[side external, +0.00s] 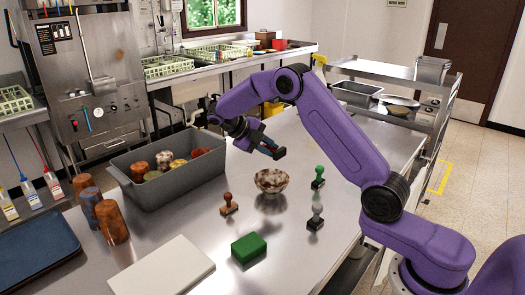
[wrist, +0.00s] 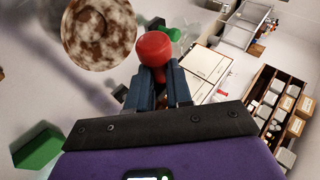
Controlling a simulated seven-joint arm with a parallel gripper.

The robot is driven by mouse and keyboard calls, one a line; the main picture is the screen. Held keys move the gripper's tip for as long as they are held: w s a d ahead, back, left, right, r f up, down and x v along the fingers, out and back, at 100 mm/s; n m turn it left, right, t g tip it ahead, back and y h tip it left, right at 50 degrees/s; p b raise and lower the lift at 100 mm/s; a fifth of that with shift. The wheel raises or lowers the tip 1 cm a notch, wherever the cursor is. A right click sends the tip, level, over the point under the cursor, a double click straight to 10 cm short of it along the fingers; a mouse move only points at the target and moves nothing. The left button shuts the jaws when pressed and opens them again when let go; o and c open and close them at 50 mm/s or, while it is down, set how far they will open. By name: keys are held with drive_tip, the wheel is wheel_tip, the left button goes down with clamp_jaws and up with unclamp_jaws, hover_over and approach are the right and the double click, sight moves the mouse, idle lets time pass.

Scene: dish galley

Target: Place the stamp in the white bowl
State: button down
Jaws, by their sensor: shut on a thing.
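My gripper (side external: 272,149) is above the table, behind and above a bowl (side external: 271,181) mottled brown and white. In the wrist view, the gripper's blue fingers (wrist: 164,78) are shut on a red stamp (wrist: 154,46), whose rounded red end shows beyond the fingertips. The rest of the stamp is hidden between the fingers. The bowl (wrist: 98,30) appears left of the held stamp, apart from it.
An orange-brown stamp (side external: 228,204), a green stamp (side external: 318,177) and a grey stamp (side external: 316,217) stand around the bowl. A green block (side external: 248,248) and a white board (side external: 161,268) lie in front. A grey bin (side external: 184,180) with several cups stands left, beside brown cups (side external: 112,222).

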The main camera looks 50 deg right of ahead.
sight(268, 176)
drive_tip(key=shift+f, duration=5.35)
drive_tip(key=c, duration=0.9)
unclamp_jaws()
drive_tip(key=shift+c, duration=0.2)
drive_tip(key=shift+r, duration=0.1)
wheel_tip(268, 176, up, 7)
drive_tip(key=shift+a, duration=0.1)
